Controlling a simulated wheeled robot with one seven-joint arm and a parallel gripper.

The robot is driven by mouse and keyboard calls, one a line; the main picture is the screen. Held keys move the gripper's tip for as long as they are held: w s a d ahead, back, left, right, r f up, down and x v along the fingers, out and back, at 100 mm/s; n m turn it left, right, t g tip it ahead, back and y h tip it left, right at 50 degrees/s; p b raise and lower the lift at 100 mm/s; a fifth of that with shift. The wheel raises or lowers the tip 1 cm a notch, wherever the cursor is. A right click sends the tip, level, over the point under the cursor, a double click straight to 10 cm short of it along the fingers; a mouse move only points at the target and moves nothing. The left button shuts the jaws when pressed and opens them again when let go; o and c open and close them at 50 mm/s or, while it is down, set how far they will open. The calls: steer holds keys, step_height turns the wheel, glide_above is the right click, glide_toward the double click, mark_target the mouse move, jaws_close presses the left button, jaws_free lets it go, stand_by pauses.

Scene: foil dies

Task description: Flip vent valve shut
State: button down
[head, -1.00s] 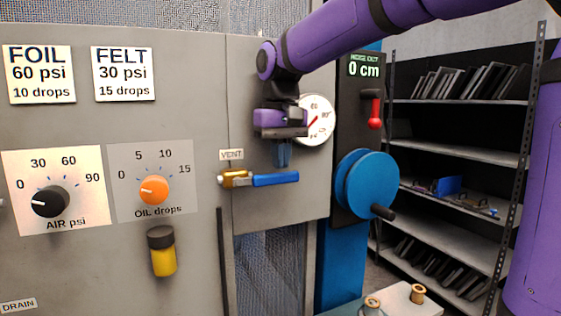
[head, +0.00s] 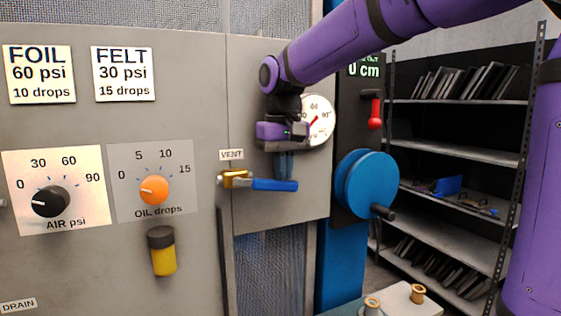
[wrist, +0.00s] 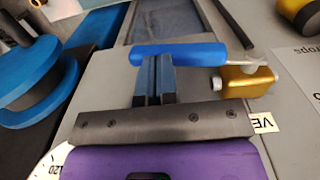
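The vent valve has a brass body (head: 235,179) and a blue lever (head: 272,184) on the grey panel, under the VENT label. The lever points right from the body, nearly horizontal with its free end slightly low. In the wrist view the lever (wrist: 205,53) and brass body (wrist: 246,80) show clearly. My gripper (head: 284,176) is above the lever's outer part, fingers pointing down and seeming to touch its upper side. In the wrist view the two fingers (wrist: 154,62) are together with only a thin dark gap, with nothing seen between them.
A pressure gauge (head: 318,118) is partly behind my gripper. To the right are a blue handwheel (head: 366,185) and a red lever (head: 375,112). Air (head: 48,201) and oil (head: 153,190) knobs are left. The space below the lever, before the mesh opening (head: 268,265), looks clear.

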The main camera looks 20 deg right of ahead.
mark_target(283, 186)
steer(key=shift+f, duration=1.85)
steer(key=shift+a+f, duration=0.25)
steer(key=shift+f, duration=0.5)
steer(key=shift+a+f, duration=0.25)
steer(key=shift+f, duration=0.5)
step_height(283, 186, up, 11)
steer(key=shift+f, duration=0.1)
steer(key=shift+s, duration=0.15)
